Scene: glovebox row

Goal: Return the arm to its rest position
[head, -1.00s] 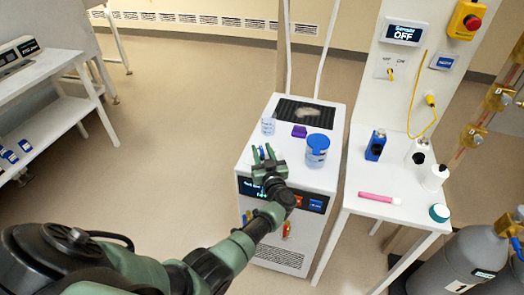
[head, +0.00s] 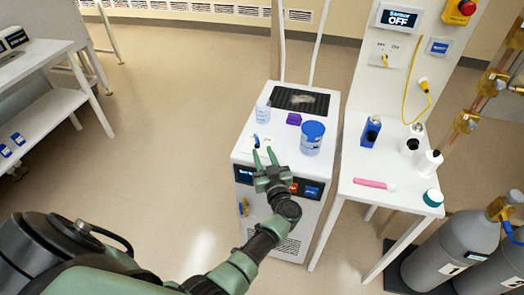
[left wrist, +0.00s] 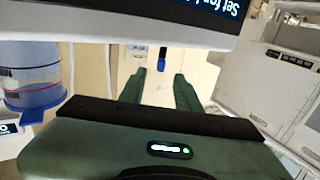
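My left gripper (head: 264,152) is open and empty in the head view, with its fingertips at the front edge of the white cabinet's top (head: 245,145). In the left wrist view its two fingers (left wrist: 160,82) stand apart with nothing gripped between them. The green and black left arm reaches in from the lower left. My right gripper is not in view.
A blue-lidded jar (head: 312,137), a clear beaker (head: 263,112) and a purple block (head: 294,119) stand on the cabinet. A white table (head: 350,200) at right holds bottles and a pink tool (head: 374,184). Gas cylinders (head: 450,250) stand lower right. Floor at left is open.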

